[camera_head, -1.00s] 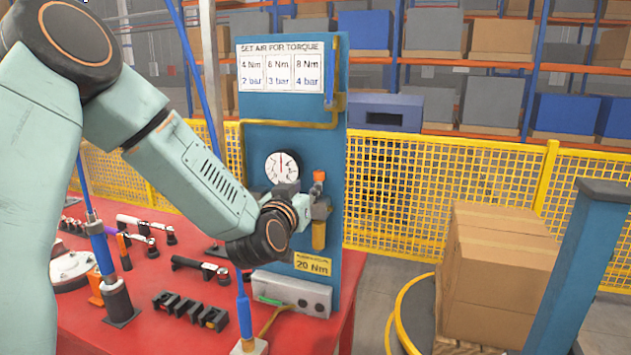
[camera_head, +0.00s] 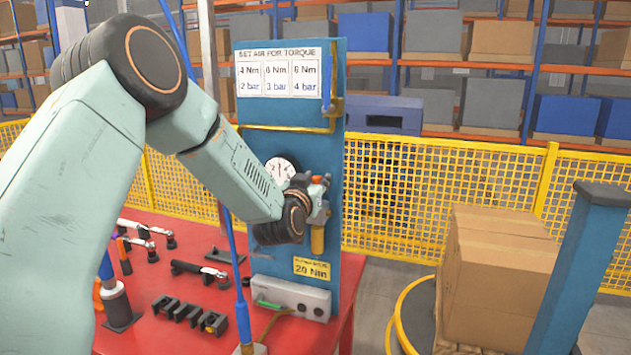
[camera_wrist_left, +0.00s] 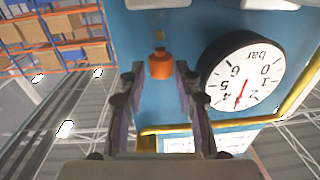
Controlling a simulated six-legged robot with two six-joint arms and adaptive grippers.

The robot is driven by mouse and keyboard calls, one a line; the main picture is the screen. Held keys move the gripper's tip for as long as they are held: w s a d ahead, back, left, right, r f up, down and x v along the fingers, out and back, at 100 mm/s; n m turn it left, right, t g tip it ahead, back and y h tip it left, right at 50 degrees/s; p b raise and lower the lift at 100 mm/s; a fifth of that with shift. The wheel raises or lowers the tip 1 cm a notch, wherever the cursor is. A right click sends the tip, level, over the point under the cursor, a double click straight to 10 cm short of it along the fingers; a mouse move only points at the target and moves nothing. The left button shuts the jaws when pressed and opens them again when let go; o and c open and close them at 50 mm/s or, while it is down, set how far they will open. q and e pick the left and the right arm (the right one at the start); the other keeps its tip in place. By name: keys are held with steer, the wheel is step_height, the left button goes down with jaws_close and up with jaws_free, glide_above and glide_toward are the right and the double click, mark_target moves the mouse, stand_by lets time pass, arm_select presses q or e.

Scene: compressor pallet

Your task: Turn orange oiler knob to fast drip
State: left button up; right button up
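The orange oiler knob (camera_head: 316,180) sits at the top of the yellowish oiler bowl (camera_head: 318,240) on the blue panel (camera_head: 290,225). In the left wrist view the knob (camera_wrist_left: 160,65) appears between the fingertips of my left gripper (camera_wrist_left: 160,70). The fingers are apart, with a small gap seen on each side of the knob. In the head view my left gripper (camera_head: 322,184) is at the knob's height, and the wrist hides part of the oiler. My right gripper is not in view.
The pressure gauge (camera_wrist_left: 242,75) is close beside my left gripper's finger; in the head view the wrist partly covers it (camera_head: 278,170). A yellow pipe (camera_head: 285,128) runs above. Tools lie on the red table (camera_head: 150,285). Cardboard boxes (camera_head: 495,275) stand at the right.

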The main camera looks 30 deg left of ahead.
arm_select(q)
steer(key=shift+s, duration=0.1)
steer(key=shift+a, duration=0.1)
steer(key=shift+c, duration=0.6)
jaws_close()
steer(key=shift+y, duration=0.3)
steer(key=shift+w+d+r+n+g+y, duration=0.1)
steer(key=shift+d+n+g+y, duration=0.25)
steer(key=shift+n+y, duration=0.4)
steer(key=shift+w+d+n+g+y, duration=0.15)
steer(key=shift+n+g+y, duration=0.35)
steer(key=shift+y, duration=0.35)
steer(key=n+g+y+p, duration=0.1)
steer(key=n+g+y, duration=0.2)
steer(key=n+y, duration=0.1)
steer(key=shift+w+d+g+y+p, duration=0.2)
steer(key=shift+g+y+p, duration=0.1)
steer(key=shift+g+p, duration=0.05)
steer(key=shift+w+d+n+g+y, duration=0.1)
steer(key=shift+w+n+g+y, duration=0.05)
steer(key=shift+n+g+y, duration=1.35)
steer(key=shift+g+p, duration=0.3)
steer(key=shift+g, duration=0.2)
